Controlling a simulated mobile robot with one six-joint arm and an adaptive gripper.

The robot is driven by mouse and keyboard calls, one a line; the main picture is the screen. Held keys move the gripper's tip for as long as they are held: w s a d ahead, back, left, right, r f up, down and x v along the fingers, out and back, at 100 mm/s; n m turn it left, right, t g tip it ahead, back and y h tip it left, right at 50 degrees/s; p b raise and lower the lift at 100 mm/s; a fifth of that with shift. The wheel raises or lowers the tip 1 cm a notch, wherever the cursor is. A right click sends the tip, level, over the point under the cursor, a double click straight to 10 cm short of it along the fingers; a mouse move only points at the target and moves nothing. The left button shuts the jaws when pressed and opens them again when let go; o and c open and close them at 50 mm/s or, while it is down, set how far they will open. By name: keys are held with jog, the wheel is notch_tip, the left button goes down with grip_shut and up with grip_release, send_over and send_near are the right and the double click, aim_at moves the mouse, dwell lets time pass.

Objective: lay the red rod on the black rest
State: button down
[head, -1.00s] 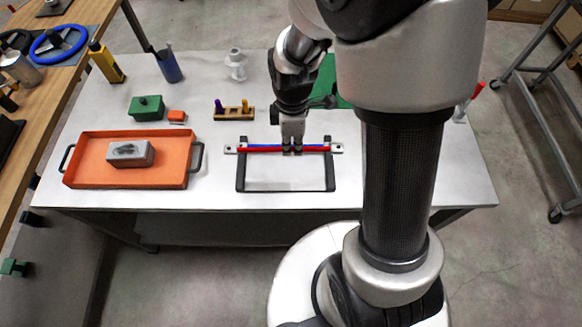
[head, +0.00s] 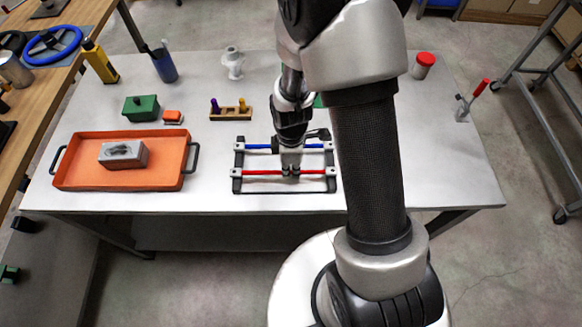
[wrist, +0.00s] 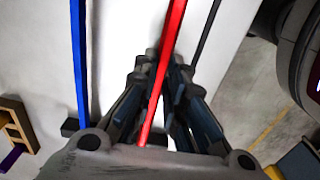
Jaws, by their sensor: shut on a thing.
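The red rod (head: 262,172), with pale end pieces, spans the black rest (head: 285,191) from left to right, nearer its front bar. My gripper (head: 290,171) is shut on the rod's middle from above. In the wrist view the red rod (wrist: 172,35) runs between my fingers (wrist: 163,80). A blue rod (head: 257,146) lies parallel behind it, across the far part of the rest; it also shows in the wrist view (wrist: 79,60). I cannot tell whether the red rod's ends touch the side rails.
An orange tray (head: 75,175) holding a grey block (head: 122,154) stands at the left. A wooden holder with pegs (head: 230,113), a green box (head: 141,107) and a white fitting (head: 233,63) stand behind. A red-lidded jar (head: 423,66) is at the far right.

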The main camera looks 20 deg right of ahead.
jog(key=shift+f, duration=0.2)
jog(key=c, duration=1.7)
grip_release()
jog(key=shift+o, duration=0.2)
jog(key=shift+r, duration=0.15)
notch_tip(320, 180, up, 12)
jog(key=p, duration=0.4)
notch_tip(320, 180, up, 14)
jog(key=m+t, duration=0.2)
jog(key=m, duration=0.4)
send_over(291, 171)
jog(key=s, duration=0.5)
jog(key=s+r+m+t, duration=0.2)
jog(key=s+r+m, duration=0.6)
jog(key=s, duration=0.2)
jog(key=shift+t, duration=0.3)
jog(key=shift+s, duration=0.1)
